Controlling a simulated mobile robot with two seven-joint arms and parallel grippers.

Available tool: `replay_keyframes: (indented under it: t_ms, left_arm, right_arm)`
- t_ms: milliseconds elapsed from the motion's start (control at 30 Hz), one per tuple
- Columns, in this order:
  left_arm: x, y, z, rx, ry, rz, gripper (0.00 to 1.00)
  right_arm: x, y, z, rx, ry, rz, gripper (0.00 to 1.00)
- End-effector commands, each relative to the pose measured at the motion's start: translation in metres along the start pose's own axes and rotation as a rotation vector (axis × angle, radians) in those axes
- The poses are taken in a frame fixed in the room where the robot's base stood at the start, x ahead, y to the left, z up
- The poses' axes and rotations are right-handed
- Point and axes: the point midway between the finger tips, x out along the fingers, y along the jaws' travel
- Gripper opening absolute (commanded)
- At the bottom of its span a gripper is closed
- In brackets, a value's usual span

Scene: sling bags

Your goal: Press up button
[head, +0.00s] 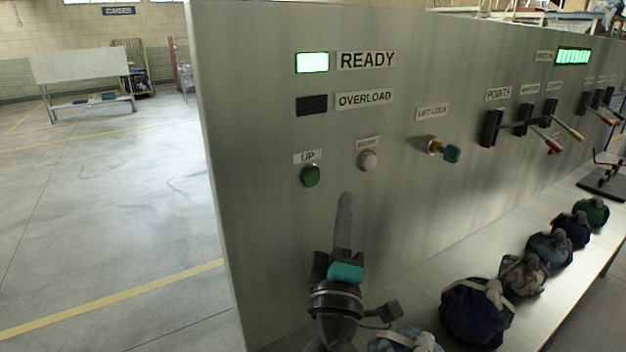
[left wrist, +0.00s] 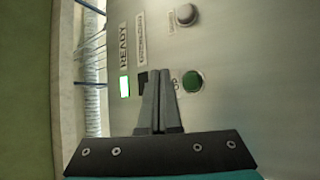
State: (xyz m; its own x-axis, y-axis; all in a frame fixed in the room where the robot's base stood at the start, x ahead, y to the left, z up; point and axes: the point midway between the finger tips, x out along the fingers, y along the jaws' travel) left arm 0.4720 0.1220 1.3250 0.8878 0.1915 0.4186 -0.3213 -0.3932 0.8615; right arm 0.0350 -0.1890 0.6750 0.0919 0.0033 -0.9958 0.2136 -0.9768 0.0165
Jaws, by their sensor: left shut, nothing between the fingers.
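The green UP button (head: 310,176) is on the grey control panel (head: 255,220), under a label reading UP. It also shows in the left wrist view (left wrist: 192,81), to the right of my fingertips. My left gripper (head: 345,198) is shut and empty. In the head view its fingertips are below and to the right of the UP button, apart from it in the picture. In the left wrist view the closed fingers (left wrist: 160,78) point at the panel; I cannot tell how far off it they are. My right gripper is in neither view.
A pale round button (head: 367,160) is right of the UP button. A LIFT LOCK key (head: 450,153) and several levers (head: 492,128) stick out farther right. Several sling bags (head: 477,312) lie on the ledge (head: 452,262) below.

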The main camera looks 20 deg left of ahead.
Motion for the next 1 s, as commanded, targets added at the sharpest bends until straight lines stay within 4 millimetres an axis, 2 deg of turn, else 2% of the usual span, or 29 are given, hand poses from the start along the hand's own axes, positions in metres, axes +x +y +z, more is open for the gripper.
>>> replay_keyframes:
  t_ms: [267,400,600,1000]
  left_arm:
    - [0.028,-0.021,-0.021,0.001,0.001,0.001,0.0]
    - [0.039,-0.027,-0.028,0.002,-0.001,0.001,0.0]
    - [0.046,-0.033,-0.033,0.001,-0.001,0.0,0.0]
    - [0.047,-0.034,-0.034,0.0,-0.001,0.0,0.0]
  right_arm:
    - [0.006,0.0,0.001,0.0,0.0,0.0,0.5]
    - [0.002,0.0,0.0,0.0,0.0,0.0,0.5]
    - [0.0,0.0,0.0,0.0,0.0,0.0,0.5]
    - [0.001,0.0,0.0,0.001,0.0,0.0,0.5]
